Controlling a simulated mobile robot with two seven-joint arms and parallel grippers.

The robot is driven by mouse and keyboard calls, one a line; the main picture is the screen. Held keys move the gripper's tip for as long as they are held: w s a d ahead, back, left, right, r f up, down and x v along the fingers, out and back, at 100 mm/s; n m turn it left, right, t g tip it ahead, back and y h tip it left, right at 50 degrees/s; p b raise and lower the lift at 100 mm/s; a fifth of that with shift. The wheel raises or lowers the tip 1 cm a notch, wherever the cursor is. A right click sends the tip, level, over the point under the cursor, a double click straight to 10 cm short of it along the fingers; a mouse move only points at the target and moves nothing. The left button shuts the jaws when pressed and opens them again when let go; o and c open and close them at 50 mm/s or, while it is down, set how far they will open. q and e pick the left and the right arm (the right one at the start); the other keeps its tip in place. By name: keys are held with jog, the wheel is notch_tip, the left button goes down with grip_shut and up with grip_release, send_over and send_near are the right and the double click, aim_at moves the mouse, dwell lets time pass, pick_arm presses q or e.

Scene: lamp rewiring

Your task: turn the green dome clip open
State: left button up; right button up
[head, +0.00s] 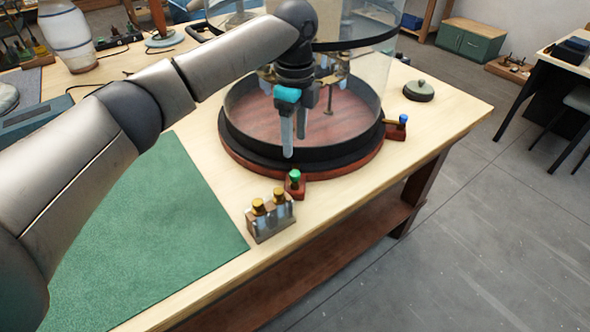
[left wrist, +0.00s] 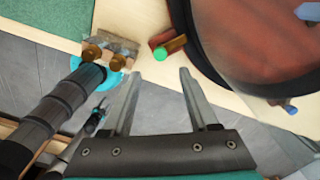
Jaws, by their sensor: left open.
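The green dome clip (head: 295,176) is a small red-brown block with a green knob at the near edge of the dome's round base. In the left wrist view, the green knob (left wrist: 160,53) has a short brown bar beside it that reaches toward the base. The clear glass dome (head: 370,75) stands on a dark ring and a red-brown base (head: 250,166). My left gripper (head: 294,143) is open and empty, fingers pointing down above the clip. In the left wrist view, the clip shows just beyond and between the fingertips, apart from them. My right gripper is in neither view.
A metal block with two brass knobs (head: 270,220) stands left of the clip. A blue-knobbed clip (head: 397,127) sits at the base's right. A green mat (head: 150,230) covers the table's left. A dark round lidded piece (head: 418,92) lies at the back right.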

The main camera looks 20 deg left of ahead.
aim_at(295, 173)
pick_arm(q)
notch_tip(295, 173, down, 9)
jog(key=shift+f+b, duration=0.1)
jog(key=shift+b, duration=0.65)
grip_shut()
